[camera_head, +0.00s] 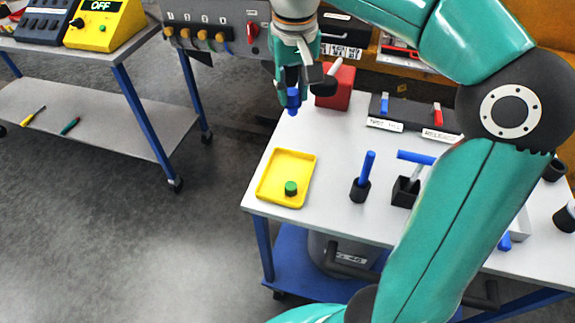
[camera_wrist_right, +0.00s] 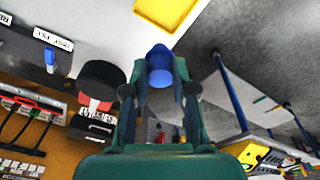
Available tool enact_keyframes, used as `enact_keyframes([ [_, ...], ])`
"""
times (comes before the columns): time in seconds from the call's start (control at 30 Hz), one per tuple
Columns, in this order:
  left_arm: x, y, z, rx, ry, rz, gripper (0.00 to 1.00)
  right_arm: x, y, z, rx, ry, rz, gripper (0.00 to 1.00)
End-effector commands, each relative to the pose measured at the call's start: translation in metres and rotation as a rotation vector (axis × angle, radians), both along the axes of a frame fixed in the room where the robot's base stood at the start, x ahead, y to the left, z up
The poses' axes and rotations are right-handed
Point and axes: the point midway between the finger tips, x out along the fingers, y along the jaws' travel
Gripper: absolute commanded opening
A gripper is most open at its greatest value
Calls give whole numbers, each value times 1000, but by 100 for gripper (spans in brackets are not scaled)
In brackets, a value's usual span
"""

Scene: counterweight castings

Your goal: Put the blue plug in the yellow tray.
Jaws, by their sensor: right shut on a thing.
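My right gripper (camera_head: 293,88) is shut on the blue plug (camera_head: 293,102) and holds it near the table's far left edge, beyond the yellow tray. The plug hangs below the fingers in the head view. The wrist view also shows the blue plug (camera_wrist_right: 160,66) between the fingers. The yellow tray (camera_head: 285,168) lies on the white table, with a green plug (camera_head: 291,188) in its near right part. A corner of the tray (camera_wrist_right: 166,10) shows at the top of the wrist view. My left gripper is not in view.
A red block (camera_head: 336,88) stands close to the right of my right gripper. A black holder with a blue stick (camera_head: 364,175) and a black box with a blue-handled tool (camera_head: 405,190) stand right of the tray. The table between tray and plug looks clear.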

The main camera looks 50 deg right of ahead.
Motion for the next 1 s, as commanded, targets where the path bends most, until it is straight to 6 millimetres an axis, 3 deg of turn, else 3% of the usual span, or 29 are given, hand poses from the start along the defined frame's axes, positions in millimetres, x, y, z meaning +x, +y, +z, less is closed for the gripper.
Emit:
enact_keyframes([
  [0.1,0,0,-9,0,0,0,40,-1,0,-36,1,6,-1,1],
  [0.4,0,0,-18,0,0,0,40,-1,0,-109,0,5,1,1],
  [1.0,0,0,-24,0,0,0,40,0,0,-170,0,1,1,1],
])
